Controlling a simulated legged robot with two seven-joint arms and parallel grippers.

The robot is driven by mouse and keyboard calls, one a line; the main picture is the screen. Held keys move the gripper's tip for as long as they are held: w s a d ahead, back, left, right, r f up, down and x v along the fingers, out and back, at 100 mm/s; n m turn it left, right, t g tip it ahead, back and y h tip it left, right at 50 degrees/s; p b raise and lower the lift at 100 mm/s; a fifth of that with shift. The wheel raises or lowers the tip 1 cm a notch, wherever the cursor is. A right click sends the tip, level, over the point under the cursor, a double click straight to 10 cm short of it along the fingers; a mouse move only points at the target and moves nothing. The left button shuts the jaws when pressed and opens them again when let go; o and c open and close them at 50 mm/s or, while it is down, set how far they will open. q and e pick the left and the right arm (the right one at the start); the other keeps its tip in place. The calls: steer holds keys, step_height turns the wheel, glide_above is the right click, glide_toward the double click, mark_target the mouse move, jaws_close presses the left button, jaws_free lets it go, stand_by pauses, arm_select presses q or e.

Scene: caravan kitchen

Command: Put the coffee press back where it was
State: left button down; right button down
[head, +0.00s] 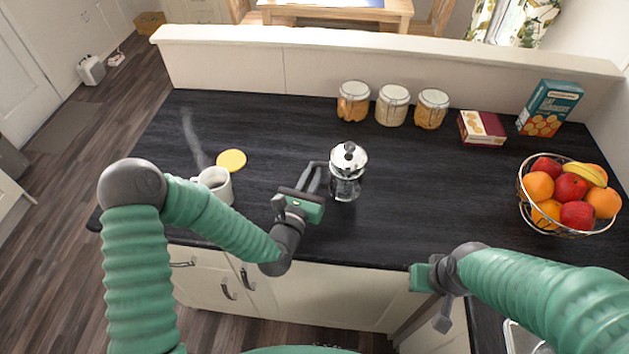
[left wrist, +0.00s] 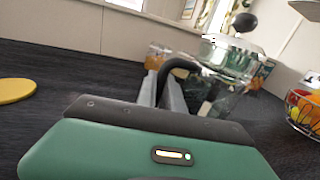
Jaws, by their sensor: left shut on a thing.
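The coffee press (head: 347,172) is a clear glass vessel with a shiny metal lid and a dark knob. It is upright, on or just above the black counter, in the middle of the head view; I cannot tell whether its base touches. My left gripper (head: 313,178) is at its left side, shut on its dark handle. In the left wrist view the coffee press (left wrist: 232,60) stands past the fingers, with the handle (left wrist: 182,66) between them. My right gripper (head: 432,298) is at the counter's front edge, away from the press; its fingers are too unclear to judge.
A white mug (head: 217,184) and a yellow disc (head: 231,160) are left of the press. Several jars (head: 392,105), a small box (head: 482,128) and a teal box (head: 549,108) line the back. A wire fruit bowl (head: 567,229) is at right. The counter's middle right is clear.

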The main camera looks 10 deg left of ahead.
arm_select(q)
steer(key=shift+w+f, duration=0.15)
steer(key=shift+w, duration=0.15)
step_height(320, 180, down, 3)
steer(key=shift+f, duration=0.1)
steer(key=c, duration=1.5)
jaws_free()
steer(key=shift+s, duration=0.1)
steer(key=shift+o, duration=0.2)
steer(key=v, duration=0.4)
steer(key=b+v, duration=0.1)
steer(key=v, duration=0.3)
steer(key=shift+f, duration=0.25)
steer(key=v, duration=0.3)
steer(key=shift+s+a+r+p, duration=0.1)
steer(key=shift+r+p, duration=0.15)
steer(key=shift+p, duration=0.05)
steer(key=shift+s+a+f, duration=0.1)
steer(key=shift+s, duration=0.3)
